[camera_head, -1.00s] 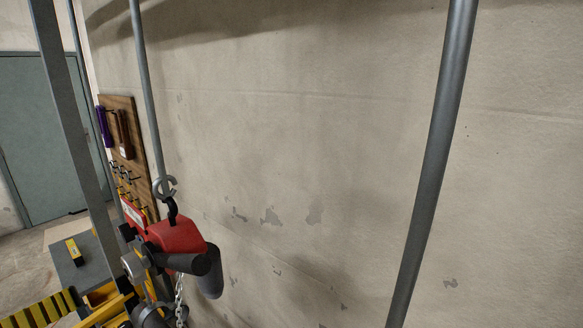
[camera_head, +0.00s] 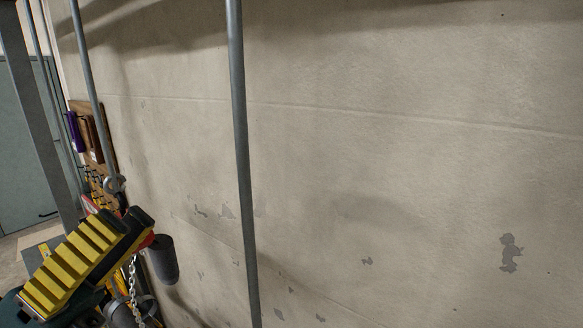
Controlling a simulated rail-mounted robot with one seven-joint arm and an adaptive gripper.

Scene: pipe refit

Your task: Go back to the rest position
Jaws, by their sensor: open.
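My gripper (camera_head: 126,222) shows at the lower left, with yellow ribbed parts and dark rounded ends pointing up and to the right. It is open, and I see nothing held in it. A red hoist (camera_head: 149,241) with a dark cylinder (camera_head: 163,260) and a hanging chain (camera_head: 132,288) is just behind it. My gripper hides most of the hoist's red body. I cannot tell how far apart the two are.
A grey vertical pipe (camera_head: 240,150) stands near the middle, and a thinner rod (camera_head: 87,90) holds the hoist. A wooden tool board (camera_head: 98,108) and a grey-green door (camera_head: 22,150) are at the left.

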